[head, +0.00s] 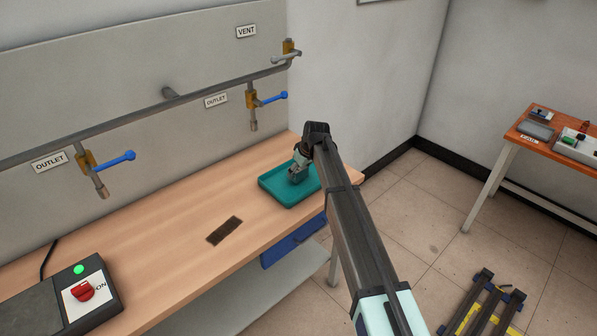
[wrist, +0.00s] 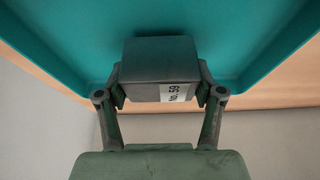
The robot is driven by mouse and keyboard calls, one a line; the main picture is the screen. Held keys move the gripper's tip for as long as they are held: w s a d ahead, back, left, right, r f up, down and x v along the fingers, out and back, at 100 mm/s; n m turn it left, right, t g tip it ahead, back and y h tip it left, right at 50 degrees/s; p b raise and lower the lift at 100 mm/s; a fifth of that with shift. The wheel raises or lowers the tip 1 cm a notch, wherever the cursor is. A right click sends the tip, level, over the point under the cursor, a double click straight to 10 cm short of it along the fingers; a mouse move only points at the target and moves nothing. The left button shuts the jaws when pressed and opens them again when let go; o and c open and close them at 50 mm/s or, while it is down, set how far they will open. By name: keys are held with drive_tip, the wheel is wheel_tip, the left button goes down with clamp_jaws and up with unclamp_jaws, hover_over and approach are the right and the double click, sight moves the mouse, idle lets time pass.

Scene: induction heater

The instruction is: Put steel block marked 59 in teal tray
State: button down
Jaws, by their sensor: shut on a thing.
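The steel block (wrist: 150,75) is a dark grey cube with a white label reading "No. 59" in the wrist view. My gripper (wrist: 160,90) is shut on it, one finger on each side. The teal tray (wrist: 55,45) lies behind and around the block in that view. In the head view the tray (head: 279,195) sits on the right end of the wooden bench, and my gripper (head: 296,174) is over its inside. I cannot tell whether the block touches the tray floor.
The wooden bench (head: 165,230) is mostly clear, with a dark rectangular patch (head: 224,231) left of the tray. A control box with a red knob (head: 82,291) stands at the near left. Pipes with blue-handled valves (head: 115,160) run along the wall. An orange side table (head: 550,137) stands far right.

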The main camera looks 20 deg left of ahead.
drive_tip(key=shift+f, duration=0.45)
drive_tip(key=shift+f, duration=0.15)
drive_tip(key=shift+c, duration=0.8)
unclamp_jaws()
drive_tip(key=b+v, duration=0.2)
drive_tip(key=v, duration=1)
drive_tip(key=shift+b, duration=0.3)
